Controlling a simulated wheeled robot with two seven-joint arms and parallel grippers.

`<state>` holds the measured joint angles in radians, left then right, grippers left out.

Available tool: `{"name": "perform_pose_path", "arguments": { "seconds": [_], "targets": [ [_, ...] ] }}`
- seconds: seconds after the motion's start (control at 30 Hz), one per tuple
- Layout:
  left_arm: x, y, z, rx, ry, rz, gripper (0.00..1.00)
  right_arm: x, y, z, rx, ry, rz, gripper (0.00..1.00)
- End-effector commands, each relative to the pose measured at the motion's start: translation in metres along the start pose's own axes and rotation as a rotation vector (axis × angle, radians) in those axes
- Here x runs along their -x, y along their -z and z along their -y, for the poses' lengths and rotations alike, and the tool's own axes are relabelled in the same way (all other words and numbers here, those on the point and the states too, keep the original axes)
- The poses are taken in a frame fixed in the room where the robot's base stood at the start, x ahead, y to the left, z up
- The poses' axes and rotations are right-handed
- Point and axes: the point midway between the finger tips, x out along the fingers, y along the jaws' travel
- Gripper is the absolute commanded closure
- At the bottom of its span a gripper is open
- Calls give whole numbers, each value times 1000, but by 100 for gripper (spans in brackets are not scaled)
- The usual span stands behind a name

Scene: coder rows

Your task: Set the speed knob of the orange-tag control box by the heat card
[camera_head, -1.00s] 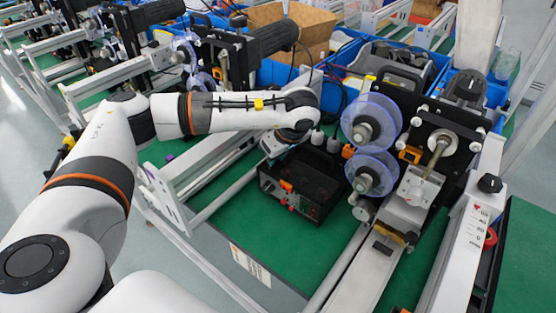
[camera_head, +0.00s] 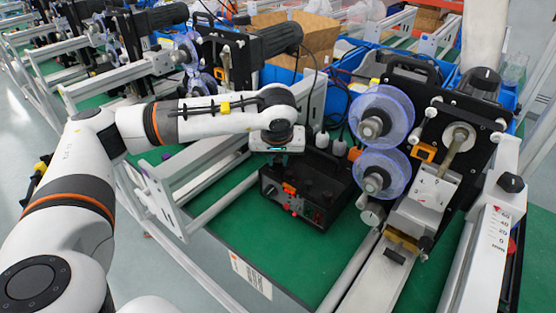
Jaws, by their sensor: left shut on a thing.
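The black control box (camera_head: 326,196) stands on the green bench top, with an orange tag (camera_head: 289,188) and small red knobs (camera_head: 294,211) on its near face. My left gripper (camera_head: 274,163) is over the back left end of the box. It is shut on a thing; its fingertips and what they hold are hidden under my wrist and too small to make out. A white printed card (camera_head: 251,277) with an orange mark hangs at the bench's front edge; its text is unreadable, so I cannot tell whether it is the heat card. My right gripper is not in view.
Two clear blue reels (camera_head: 382,118) on a black machine stand close right of the box. A metal rail (camera_head: 180,178) lies left of it. A white scale with a black knob (camera_head: 511,184) is at the right. Green bench top is clear in front of the box.

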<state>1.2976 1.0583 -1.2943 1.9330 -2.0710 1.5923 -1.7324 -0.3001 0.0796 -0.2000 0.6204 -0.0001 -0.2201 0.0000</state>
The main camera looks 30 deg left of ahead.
Motion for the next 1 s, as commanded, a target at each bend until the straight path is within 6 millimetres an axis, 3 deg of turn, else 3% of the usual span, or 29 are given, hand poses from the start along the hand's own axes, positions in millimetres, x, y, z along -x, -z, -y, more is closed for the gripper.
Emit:
{"name": "perform_pose_path", "arguments": {
  "seconds": [0.5,0.53,0.57,0.87,1.0],
  "targets": [
    [2,-2,0,-17,10,4,100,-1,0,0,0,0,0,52],
    [1,-1,0,-17,10,3,74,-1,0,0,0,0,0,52],
    [1,-1,0,-17,10,3,69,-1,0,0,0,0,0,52],
    [2,0,0,-17,9,1,68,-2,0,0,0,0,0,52],
    [13,0,0,-17,10,1,68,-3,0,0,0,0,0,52]
  ]
}}
